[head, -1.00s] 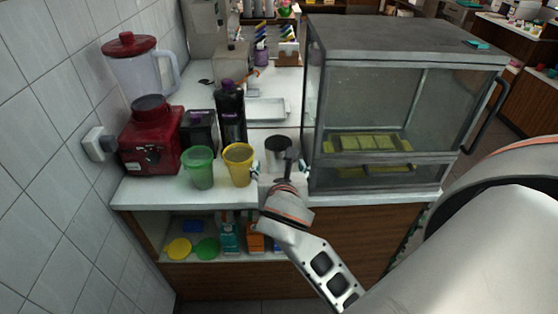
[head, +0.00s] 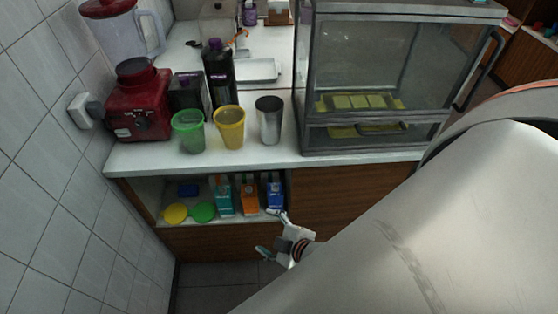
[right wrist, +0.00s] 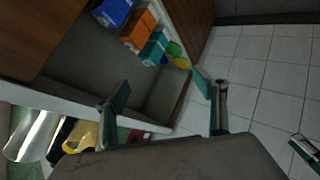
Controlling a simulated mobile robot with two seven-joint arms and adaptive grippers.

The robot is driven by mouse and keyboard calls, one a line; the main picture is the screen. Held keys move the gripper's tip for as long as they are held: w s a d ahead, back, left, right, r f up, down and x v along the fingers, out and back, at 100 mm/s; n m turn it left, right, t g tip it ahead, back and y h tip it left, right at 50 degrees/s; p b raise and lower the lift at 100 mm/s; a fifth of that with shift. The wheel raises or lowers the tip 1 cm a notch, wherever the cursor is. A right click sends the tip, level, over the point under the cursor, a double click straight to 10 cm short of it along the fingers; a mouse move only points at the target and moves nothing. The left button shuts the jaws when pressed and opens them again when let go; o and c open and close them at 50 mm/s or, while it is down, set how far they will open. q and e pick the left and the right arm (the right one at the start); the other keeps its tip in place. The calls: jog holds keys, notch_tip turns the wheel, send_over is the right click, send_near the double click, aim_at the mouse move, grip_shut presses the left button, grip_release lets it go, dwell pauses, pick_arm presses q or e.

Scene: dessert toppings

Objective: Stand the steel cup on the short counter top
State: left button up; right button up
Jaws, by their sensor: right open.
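The steel cup (head: 269,120) stands upright on the white counter top (head: 240,160), between the yellow cup and the glass display case. In the right wrist view the steel cup (right wrist: 36,136) shows at the lower left. My right gripper (head: 270,233) is open and empty, below the counter top in front of the open shelf, apart from the steel cup. Its two fingers show in the right wrist view (right wrist: 165,100) with nothing between them.
A yellow cup (head: 229,128) and a green cup (head: 188,131) stand left of the steel cup. A red blender (head: 138,103) and dark bottle (head: 218,75) are behind. The display case (head: 385,75) bounds the right. Cartons (head: 249,196) stand on the shelf.

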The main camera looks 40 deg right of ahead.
jog(key=s+f+m, duration=0.3)
jog(key=s+m, duration=0.2)
jog(key=m, duration=0.1)
jog(key=shift+d+f+y, duration=0.2)
jog(key=shift+f+y, duration=0.2)
dwell(0.8)
